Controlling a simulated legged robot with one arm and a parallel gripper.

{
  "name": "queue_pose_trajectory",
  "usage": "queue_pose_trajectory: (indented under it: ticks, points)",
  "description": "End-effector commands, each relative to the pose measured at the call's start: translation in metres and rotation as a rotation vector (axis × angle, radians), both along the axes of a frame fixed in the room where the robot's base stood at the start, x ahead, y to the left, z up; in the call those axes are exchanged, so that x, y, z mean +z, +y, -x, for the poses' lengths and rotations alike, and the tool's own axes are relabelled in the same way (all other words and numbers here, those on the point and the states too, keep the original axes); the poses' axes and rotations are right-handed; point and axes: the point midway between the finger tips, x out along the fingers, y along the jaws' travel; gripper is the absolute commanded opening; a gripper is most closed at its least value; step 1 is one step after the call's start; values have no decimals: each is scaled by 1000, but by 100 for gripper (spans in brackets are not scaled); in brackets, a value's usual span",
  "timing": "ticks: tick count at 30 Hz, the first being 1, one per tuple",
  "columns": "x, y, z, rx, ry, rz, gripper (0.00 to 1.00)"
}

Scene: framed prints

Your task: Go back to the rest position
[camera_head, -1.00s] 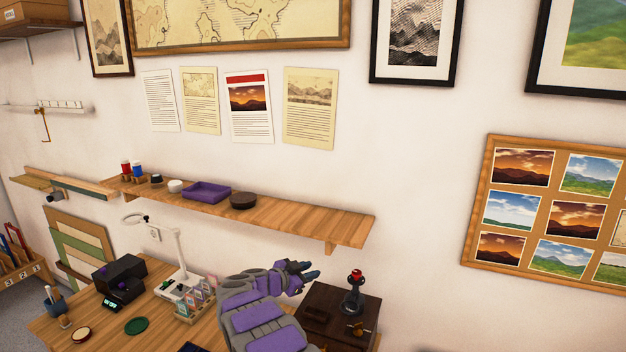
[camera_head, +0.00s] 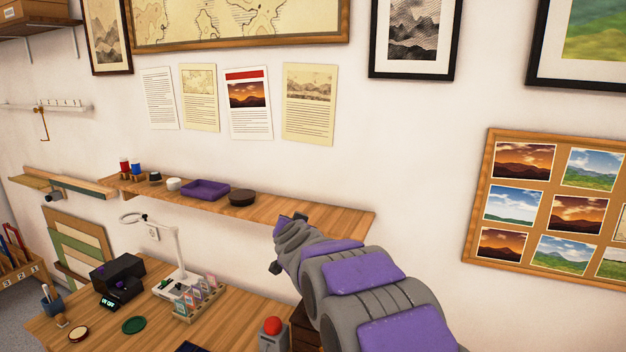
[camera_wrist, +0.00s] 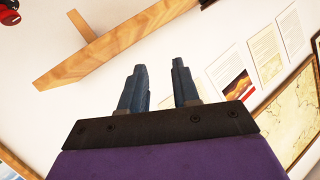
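My gripper (camera_head: 287,243) is at the end of my raised purple and grey arm, in front of the wall and just below the right part of the wooden shelf (camera_head: 300,222). The arm reaches in from the lower right of the head view. In the wrist view my gripper (camera_wrist: 159,68) has its two dark fingers apart with nothing between them. Behind the fingers are the white wall and tilted paper prints (camera_wrist: 232,80). The arm hides most of the dark wooden box on the desk.
The desk (camera_head: 230,325) holds a white lamp (camera_head: 180,262), a card rack (camera_head: 200,300), a black device (camera_head: 117,275) and a red button on a grey base (camera_head: 272,327). A purple tray (camera_head: 205,190) sits on the shelf. A photo board (camera_head: 482,190) hangs right.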

Motion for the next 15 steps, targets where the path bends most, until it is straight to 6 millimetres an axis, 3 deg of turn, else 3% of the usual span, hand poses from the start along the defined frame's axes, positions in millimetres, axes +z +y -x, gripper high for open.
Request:
queue_pose_trajectory:
  ticks: [7, 15]
  points:
    - [-8, -4, 63, 166, 132, 28, 31]
    - [-40, -20, 151, 303, 339, 76, 31]
